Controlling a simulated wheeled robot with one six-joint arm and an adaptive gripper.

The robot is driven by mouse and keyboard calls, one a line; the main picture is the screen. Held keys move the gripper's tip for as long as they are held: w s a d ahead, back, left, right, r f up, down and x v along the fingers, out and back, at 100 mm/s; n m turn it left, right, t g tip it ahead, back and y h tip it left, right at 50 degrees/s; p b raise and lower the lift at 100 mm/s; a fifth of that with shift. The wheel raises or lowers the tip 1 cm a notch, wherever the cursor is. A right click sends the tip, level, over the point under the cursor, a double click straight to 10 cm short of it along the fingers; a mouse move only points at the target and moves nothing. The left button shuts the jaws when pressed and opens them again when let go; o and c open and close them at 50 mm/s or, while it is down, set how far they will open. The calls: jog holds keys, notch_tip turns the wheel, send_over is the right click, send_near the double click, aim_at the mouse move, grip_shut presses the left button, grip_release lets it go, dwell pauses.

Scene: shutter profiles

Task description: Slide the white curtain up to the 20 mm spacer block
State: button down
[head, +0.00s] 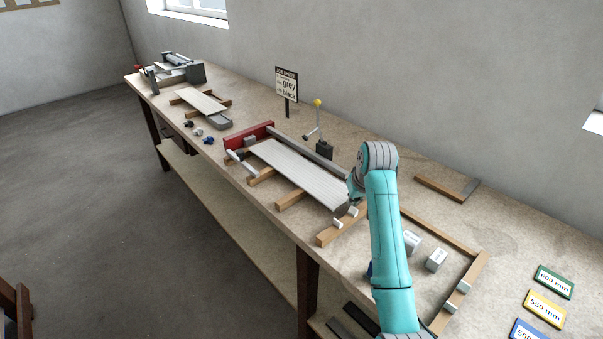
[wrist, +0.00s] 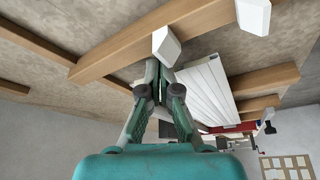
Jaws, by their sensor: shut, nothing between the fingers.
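The white curtain (head: 300,172), a panel of ribbed slats, lies across wooden rails in the middle of the bench. In the wrist view the curtain (wrist: 207,92) is just right of my gripper (wrist: 159,72), whose fingers are together and empty. I cannot tell whether they touch its end. In the head view my arm mostly hides the gripper, near the curtain's right end. A small grey block (head: 250,141) sits by the red bar (head: 250,135) at the curtain's far left end; it may be the 20 mm spacer, but no label is readable.
White blocks (wrist: 166,44) sit on the wooden rail (wrist: 140,35) close to the fingers. Labelled light blocks (head: 436,260) stand right of my arm. A grey bar (head: 319,158) runs along the curtain's back edge. A yellow-knobbed lever (head: 318,103) stands behind.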

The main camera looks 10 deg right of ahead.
aim_at(327, 188)
jog(key=shift+w+a, duration=1)
jog(key=shift+w, duration=0.4)
jog(key=shift+w+a, duration=1.05)
jog(key=shift+w, duration=0.35)
jog(key=shift+w+a, duration=1)
jog(key=shift+w, duration=0.4)
dwell(3.0)
jog(key=shift+s+d+f, duration=0.1)
jog(key=shift+s, duration=0.05)
dwell(0.3)
